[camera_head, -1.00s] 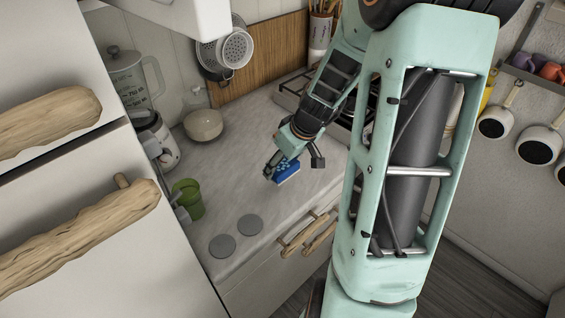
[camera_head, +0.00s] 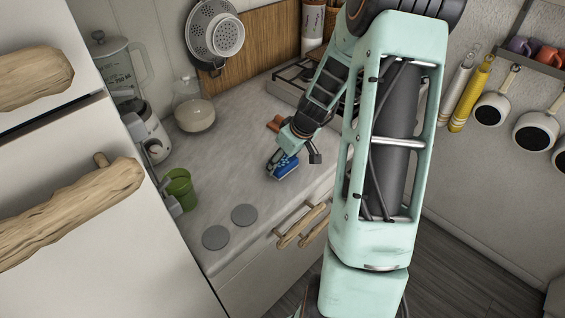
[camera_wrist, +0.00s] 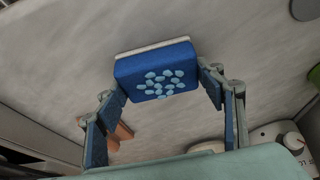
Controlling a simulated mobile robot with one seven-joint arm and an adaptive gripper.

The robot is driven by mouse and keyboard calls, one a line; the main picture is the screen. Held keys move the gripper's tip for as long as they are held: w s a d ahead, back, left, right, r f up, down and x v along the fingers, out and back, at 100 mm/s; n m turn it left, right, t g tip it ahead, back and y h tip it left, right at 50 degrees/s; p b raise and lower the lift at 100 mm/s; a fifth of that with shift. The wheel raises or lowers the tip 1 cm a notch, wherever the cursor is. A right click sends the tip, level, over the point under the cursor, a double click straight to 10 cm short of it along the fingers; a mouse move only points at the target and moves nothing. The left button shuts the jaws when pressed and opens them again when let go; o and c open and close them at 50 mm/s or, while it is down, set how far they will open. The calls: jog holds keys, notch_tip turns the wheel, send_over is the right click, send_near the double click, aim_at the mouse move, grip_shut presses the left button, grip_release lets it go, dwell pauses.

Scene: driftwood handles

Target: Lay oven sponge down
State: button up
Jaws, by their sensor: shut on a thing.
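The oven sponge is a blue block with light-blue spots and a pale layer on one side. In the head view the sponge (camera_head: 287,170) is low over the grey countertop (camera_head: 240,165); I cannot tell whether it touches it. My gripper (camera_head: 279,161) is shut on it. In the wrist view the sponge (camera_wrist: 155,75) sits between the two fingertips of my gripper (camera_wrist: 160,84), with its spotted face toward the camera. The bare counter lies beyond it.
A green cup (camera_head: 180,188) and two grey discs (camera_head: 244,214) are on the counter's left and front. A glass jar (camera_head: 194,112) stands behind, with an orange-brown object (camera_head: 276,123) near my arm. The stove (camera_head: 289,86) is at the back. Counter around the sponge is clear.

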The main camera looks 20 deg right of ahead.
jog(key=o, duration=1.4)
jog(key=shift+p, duration=0.4)
